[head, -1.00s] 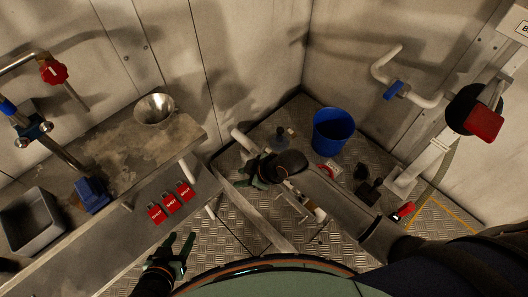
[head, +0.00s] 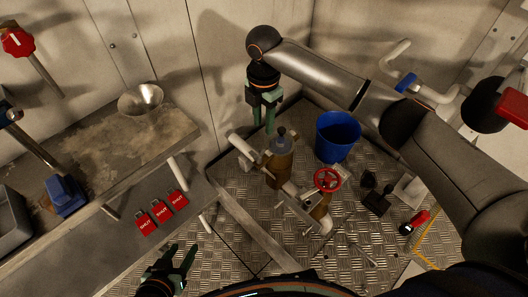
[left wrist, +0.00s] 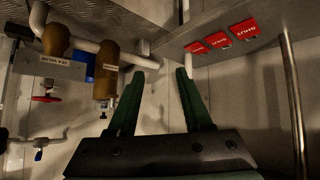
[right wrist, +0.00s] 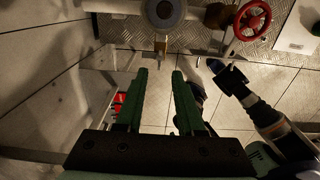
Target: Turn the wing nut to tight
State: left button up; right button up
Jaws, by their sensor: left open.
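The brass strainer (head: 280,165) stands on the floor pipework, with a dark round lid and small knob (head: 281,133) on top. I cannot make out the wing nut's shape or setting. In the right wrist view the round grey lid (right wrist: 165,10) is at the top edge, with a small brass piece (right wrist: 160,44) below it. My right gripper (head: 264,130) is open and empty, fingers pointing down, just left of and behind the lid, apart from it. It also shows in the right wrist view (right wrist: 159,72). My left gripper (head: 185,252) is open and empty, low in front.
A red handwheel (head: 327,180) and a blue bucket (head: 338,136) are right of the strainer. Three red SHUT tags (head: 162,213) hang at the bench (head: 75,238) on the left. A metal funnel (head: 141,99) sits on the bench. My right arm spans the upper right.

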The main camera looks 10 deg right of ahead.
notch_tip(320, 180, down, 10)
jog(key=shift+d+r+b, duration=0.15)
jog(key=shift+r+b, duration=0.05)
jog(key=shift+b, duration=1.05)
notch_tip(320, 180, down, 2)
jog(key=shift+f, duration=0.1)
pick_arm(q)
jog(key=shift+w+a+r+t+b, duration=0.15)
jog(key=shift+w+a+r+t, duration=0.1)
jog(key=shift+w+r+t, duration=0.35)
jog(key=shift+w+a+r+t+b, duration=0.2)
jog(key=shift+w+t, duration=0.2)
jog(key=shift+w, duration=0.35)
pick_arm(e)
jog(key=shift+f, duration=0.25)
grip_shut()
